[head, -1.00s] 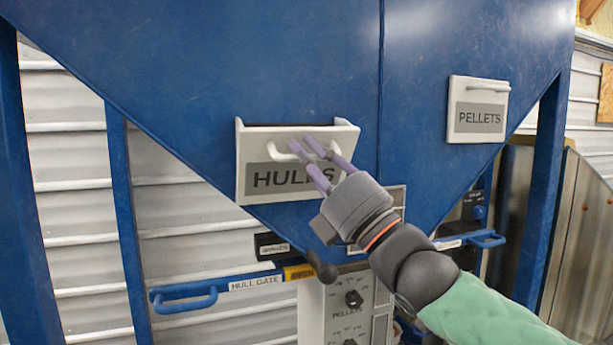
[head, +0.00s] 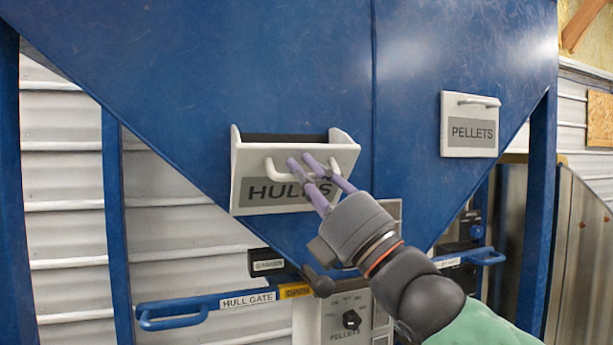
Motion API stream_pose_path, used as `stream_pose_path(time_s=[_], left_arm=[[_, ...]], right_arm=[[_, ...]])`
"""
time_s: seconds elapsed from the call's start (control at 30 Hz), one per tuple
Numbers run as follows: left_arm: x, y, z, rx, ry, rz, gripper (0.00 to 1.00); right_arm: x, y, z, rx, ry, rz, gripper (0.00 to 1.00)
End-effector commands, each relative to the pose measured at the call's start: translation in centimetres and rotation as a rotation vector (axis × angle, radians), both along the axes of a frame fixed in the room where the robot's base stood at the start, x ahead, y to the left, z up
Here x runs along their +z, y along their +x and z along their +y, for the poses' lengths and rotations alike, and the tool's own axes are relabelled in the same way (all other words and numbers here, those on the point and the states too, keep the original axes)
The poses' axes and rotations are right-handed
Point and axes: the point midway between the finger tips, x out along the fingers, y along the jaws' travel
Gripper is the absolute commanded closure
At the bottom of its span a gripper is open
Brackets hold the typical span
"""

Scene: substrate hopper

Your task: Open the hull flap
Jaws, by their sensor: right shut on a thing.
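The white hull flap (head: 247,165), labelled HULLS, is on the front of the blue hopper. It is tilted out at the top, with a dark opening behind its upper edge and side walls showing. My right gripper (head: 303,168) has its purple fingers shut on the flap's white handle (head: 271,172). The fingers cover part of the handle and the end of the label. My left gripper is not in view.
A second white flap (head: 470,105), labelled PELLETS, is closed at the right. Below are the blue hull gate handle (head: 172,322), a similar blue handle (head: 487,257) at the right and a control panel (head: 348,305) with knobs.

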Motion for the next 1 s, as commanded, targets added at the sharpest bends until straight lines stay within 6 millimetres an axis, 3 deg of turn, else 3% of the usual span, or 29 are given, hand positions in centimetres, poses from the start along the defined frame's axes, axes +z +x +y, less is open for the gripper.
stream_pose_path(time_s=[0.2, 0.23, 0.27, 0.67, 1.0], left_arm=[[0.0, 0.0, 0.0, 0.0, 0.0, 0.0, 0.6], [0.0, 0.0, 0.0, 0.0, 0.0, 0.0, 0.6], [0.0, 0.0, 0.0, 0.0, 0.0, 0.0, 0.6], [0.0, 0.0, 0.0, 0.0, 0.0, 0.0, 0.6], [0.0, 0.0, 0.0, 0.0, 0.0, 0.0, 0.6]], right_arm=[[0.0, 0.0, 0.0, 0.0, -0.001, 0.001, 1.0], [0.0, 0.0, 0.0, 0.0, -0.001, 0.001, 0.79], [0.0, 0.0, 0.0, 0.0, -0.001, 0.001, 0.71], [-0.1, -0.1, -0.2, -0.001, 0.001, 0.0, 0.7], [-2.6, -2.4, -2.7, -0.003, 0.001, -0.001, 0.7]])
